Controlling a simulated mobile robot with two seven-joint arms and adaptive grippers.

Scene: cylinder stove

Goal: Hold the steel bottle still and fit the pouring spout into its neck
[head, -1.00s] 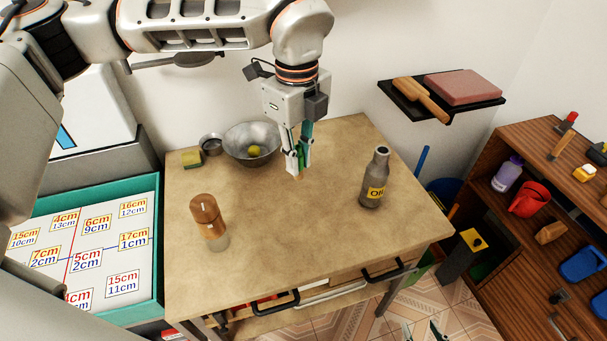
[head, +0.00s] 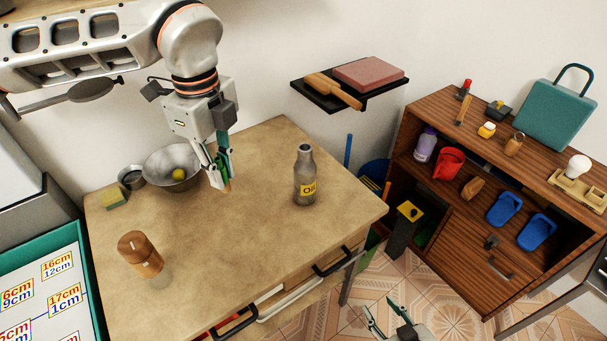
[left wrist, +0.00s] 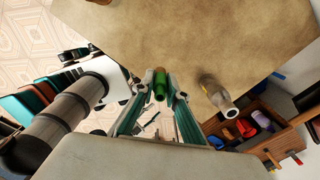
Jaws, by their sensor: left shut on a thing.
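The grey steel bottle (head: 304,180) with a yellow label stands upright on the table (head: 230,240), right of its middle. Its open neck also shows in the left wrist view (left wrist: 215,92). My left gripper (head: 220,181) is above the table, left of the bottle and apart from it. It is shut on a small green piece with a tan tip, which I take to be the pouring spout; its green end shows between the fingers in the left wrist view (left wrist: 159,84). My right gripper (head: 389,320) is low in front of the table, fingers apart and empty.
A metal bowl (head: 163,158) with a yellow ball, a small cup (head: 131,178) and a sponge (head: 115,199) are at the table's back left. A wall shelf (head: 318,101) and a wooden cabinet (head: 398,158) lie beyond. Table around the bottle is clear.

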